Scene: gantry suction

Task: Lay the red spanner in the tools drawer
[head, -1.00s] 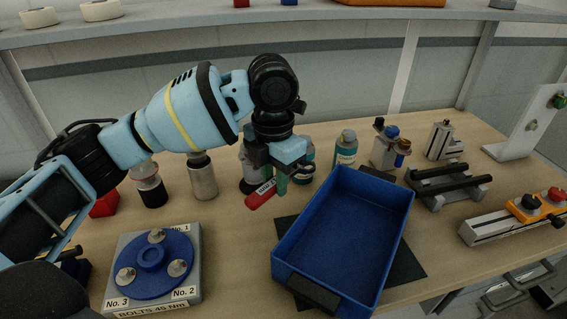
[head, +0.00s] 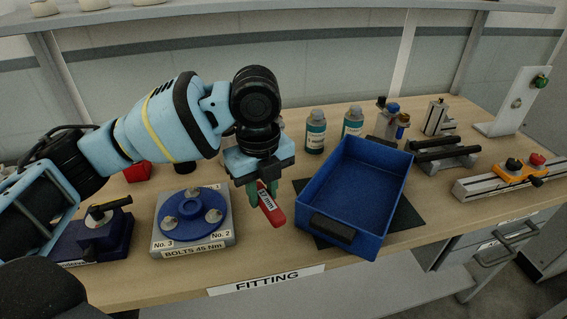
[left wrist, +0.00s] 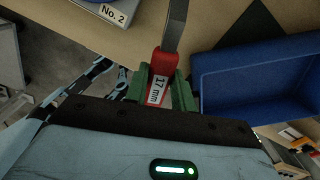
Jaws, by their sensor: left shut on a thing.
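The red spanner (head: 272,212) has a "17 mm" label on its handle. My left gripper (head: 262,192) is shut on it, with green fingertips on either side of the handle. It holds the spanner left of the blue bin, near the bench front. In the left wrist view the red handle (left wrist: 166,60) sits between the fingers (left wrist: 162,84), and its grey metal shank runs out of the top of the picture. A drawer front with a bar handle (head: 508,243) shows under the bench at the right; its label is too small to read. My right gripper is out of view.
The blue bin (head: 316,197) stands on a dark mat, just right of the spanner. A bolt plate (head: 160,246) with a blue disc lies left. Bottles (head: 315,133) and fixtures stand behind. The "FITTING" label (head: 266,281) marks the front edge.

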